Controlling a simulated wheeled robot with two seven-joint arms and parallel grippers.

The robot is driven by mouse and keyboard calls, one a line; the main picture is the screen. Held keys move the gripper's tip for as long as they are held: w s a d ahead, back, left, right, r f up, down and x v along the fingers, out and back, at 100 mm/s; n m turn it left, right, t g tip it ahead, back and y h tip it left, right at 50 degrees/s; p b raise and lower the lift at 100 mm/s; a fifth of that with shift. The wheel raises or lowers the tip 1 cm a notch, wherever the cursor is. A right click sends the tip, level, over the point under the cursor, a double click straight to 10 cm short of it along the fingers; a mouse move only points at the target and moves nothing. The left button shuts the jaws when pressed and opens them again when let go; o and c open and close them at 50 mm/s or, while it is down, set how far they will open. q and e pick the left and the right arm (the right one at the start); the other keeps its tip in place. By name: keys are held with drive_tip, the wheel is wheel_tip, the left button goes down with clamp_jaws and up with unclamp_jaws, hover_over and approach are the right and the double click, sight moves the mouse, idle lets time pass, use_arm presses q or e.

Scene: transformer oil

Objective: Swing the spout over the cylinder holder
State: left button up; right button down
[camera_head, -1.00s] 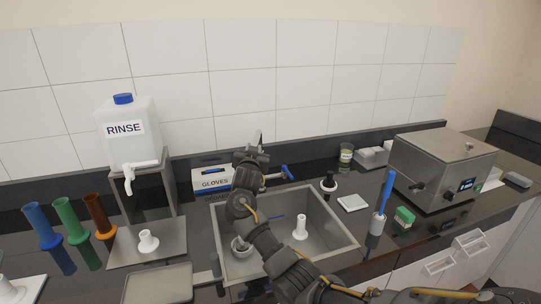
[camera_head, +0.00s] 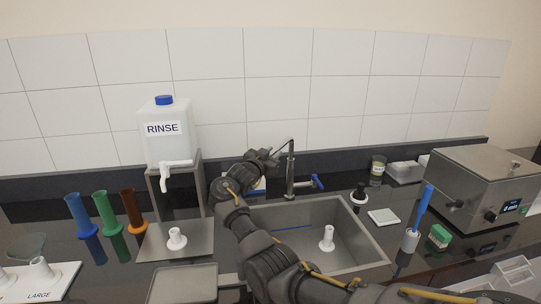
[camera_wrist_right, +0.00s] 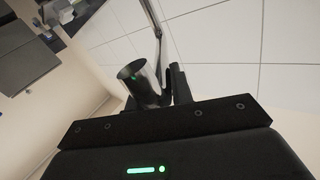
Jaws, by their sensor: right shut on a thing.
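The faucet has a steel column (camera_head: 291,172) behind the sink and a blue lever (camera_head: 318,182). Its spout (camera_head: 284,143) slopes from the column top down to the left. My right gripper (camera_head: 270,158) is shut on the spout's end, left of the column. In the right wrist view a round metal tube (camera_wrist_right: 140,82) sits at the dark fingers. A white post (camera_head: 327,238), perhaps the cylinder holder, stands in the sink, right of and nearer than the gripper. My right forearm covers the sink's left part. My left gripper is out of view.
The sink (camera_head: 365,235) is open at the right. A brush (camera_head: 423,210), green sponge (camera_head: 439,235) and steel bath (camera_head: 480,185) are at the right. The glove box (camera_head: 228,185) is mostly hidden.

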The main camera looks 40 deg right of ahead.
drive_tip(key=c, duration=1.5)
unclamp_jaws()
drive_tip(key=shift+c, duration=0.2)
drive_tip(key=shift+o, duration=1.2)
drive_tip(key=shift+w+f, duration=0.1)
drive_tip(key=shift+w, duration=0.15)
drive_tip(key=b+v, duration=0.3)
drive_tip(key=v, duration=0.8)
drive_tip(key=shift+d, duration=0.1)
